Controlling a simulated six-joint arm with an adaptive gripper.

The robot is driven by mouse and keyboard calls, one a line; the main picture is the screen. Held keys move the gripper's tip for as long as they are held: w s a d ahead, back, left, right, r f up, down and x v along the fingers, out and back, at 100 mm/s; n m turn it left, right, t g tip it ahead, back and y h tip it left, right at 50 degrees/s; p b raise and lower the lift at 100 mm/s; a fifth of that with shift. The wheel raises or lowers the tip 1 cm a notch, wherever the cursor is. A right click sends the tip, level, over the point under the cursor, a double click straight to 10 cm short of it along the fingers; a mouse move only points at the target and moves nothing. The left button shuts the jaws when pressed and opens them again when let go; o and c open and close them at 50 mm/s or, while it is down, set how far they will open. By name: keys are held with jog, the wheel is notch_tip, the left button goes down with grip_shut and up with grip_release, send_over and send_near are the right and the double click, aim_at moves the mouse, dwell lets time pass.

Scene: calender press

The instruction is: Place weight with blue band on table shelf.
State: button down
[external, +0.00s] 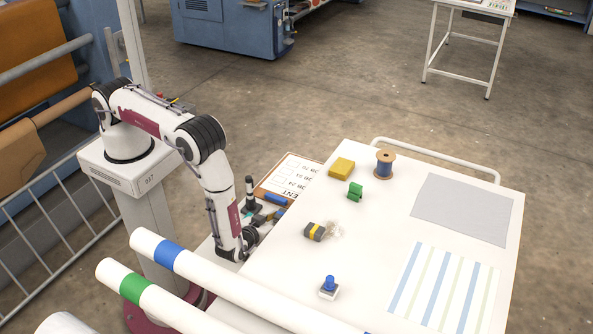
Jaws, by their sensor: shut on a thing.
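My gripper (262,222) is low at the left edge of the white table (275,292), over the side shelf (222,240). It is small and dark in this view. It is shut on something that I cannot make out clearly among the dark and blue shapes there. I cannot pick out a weight with a blue band with certainty. A dark weight with a yellow band (315,232) lies on the table, to the right of my gripper and apart from it.
On the table are a yellow block (342,168), a green piece (355,191), a blue spool (384,163) and a blue-topped stamp (329,287). White rolls (200,270) cross in front.

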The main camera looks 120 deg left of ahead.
jog(key=shift+a+f, duration=0.1)
jog(key=shift+f, duration=0.65)
dwell(0.5)
jog(key=c, duration=1.6)
grip_release()
jog(key=shift+d+r, duration=0.25)
jog(key=shift+d, duration=0.3)
jog(key=d+r, duration=0.1)
jog(key=d, duration=0.1)
jog(key=d+r, duration=0.1)
jog(key=shift+w+d+r, duration=0.2)
jog(key=shift+d+r, duration=0.15)
jog(key=shift+d, duration=0.05)
notch_tip(320, 180, up, 5)
jog(key=shift+f, duration=0.2)
jog(key=shift+s+r, duration=0.1)
jog(key=shift+r, duration=1.25)
